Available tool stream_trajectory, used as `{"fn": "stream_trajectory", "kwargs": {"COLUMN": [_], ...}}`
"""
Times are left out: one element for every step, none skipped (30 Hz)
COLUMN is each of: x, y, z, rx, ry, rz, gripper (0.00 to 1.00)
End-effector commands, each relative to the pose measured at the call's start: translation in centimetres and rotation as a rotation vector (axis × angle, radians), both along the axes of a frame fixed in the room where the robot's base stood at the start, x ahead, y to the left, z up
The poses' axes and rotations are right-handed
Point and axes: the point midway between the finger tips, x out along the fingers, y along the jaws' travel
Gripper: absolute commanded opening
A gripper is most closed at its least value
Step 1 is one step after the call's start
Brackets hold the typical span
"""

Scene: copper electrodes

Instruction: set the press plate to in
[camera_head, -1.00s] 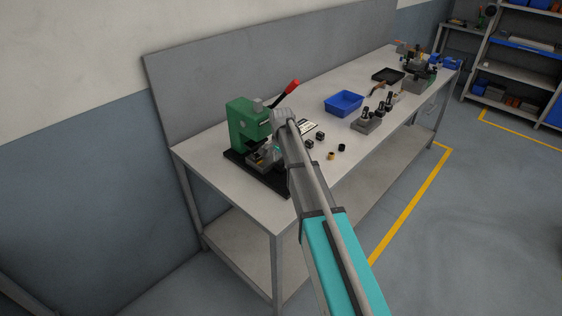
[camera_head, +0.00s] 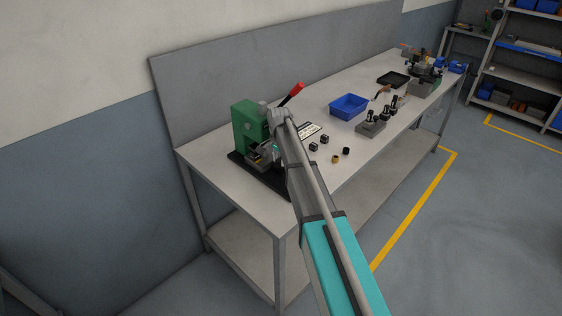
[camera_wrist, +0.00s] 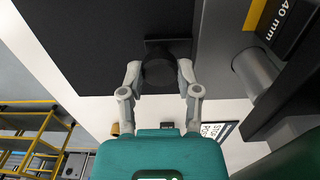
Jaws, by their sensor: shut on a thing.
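The green press (camera_head: 249,126) stands on a black base (camera_head: 240,157) at the near left end of the bench, with a red-tipped lever (camera_head: 293,93) slanting up to the right. In the wrist view my gripper (camera_wrist: 159,74) is shut on a dark round knob (camera_wrist: 158,72) on a short dark bracket (camera_wrist: 166,43), beside a flat black surface (camera_wrist: 100,40). The press plate itself cannot be clearly told apart. In the head view my gripper (camera_head: 268,152) is low at the press front, largely hidden by my arm.
Small black and brass pieces (camera_head: 335,160) lie right of my arm. A blue bin (camera_head: 348,106), a grey holder (camera_head: 371,128) and a black tray (camera_head: 394,79) stand farther along the bench. In the wrist view a grey cylinder (camera_wrist: 257,72) and a "40 mm" label (camera_wrist: 288,18) are close on the right.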

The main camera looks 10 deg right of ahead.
Motion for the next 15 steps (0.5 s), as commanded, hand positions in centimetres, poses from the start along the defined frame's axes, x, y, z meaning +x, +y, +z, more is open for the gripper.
{"fn": "stream_trajectory", "kwargs": {"x": [0.47,0.50,0.51,0.52,0.51,0.49,0.47,0.44,0.41,0.39,0.37,0.34,0.33,0.32,0.31], "y": [0.27,0.29,0.30,0.30,0.30,0.28,0.28,0.26,0.25,0.23,0.22,0.21,0.20,0.19,0.19], "z": [0.06,0.06,0.06,0.07,0.07,0.06,0.06,0.06,0.06,0.05,0.05,0.05,0.05,0.04,0.04], "rx": [0.005,0.005,0.005,0.005,0.005,0.005,0.005,0.004,0.004,0.004,0.003,0.003,0.004,0.003,0.003], "ry": [-0.010,-0.011,-0.011,-0.011,-0.011,-0.010,-0.010,-0.009,-0.008,-0.008,-0.008,-0.008,-0.007,-0.006,-0.006], "rz": [0.002,0.002,0.002,0.002,0.002,0.002,0.002,0.002,0.002,0.002,0.002,0.002,0.002,0.002,0.001], "gripper": [0.00,0.47,0.54,0.60,0.66,0.73,0.78,0.78,0.78,0.78,0.78,0.78,0.78,0.78,0.78]}}
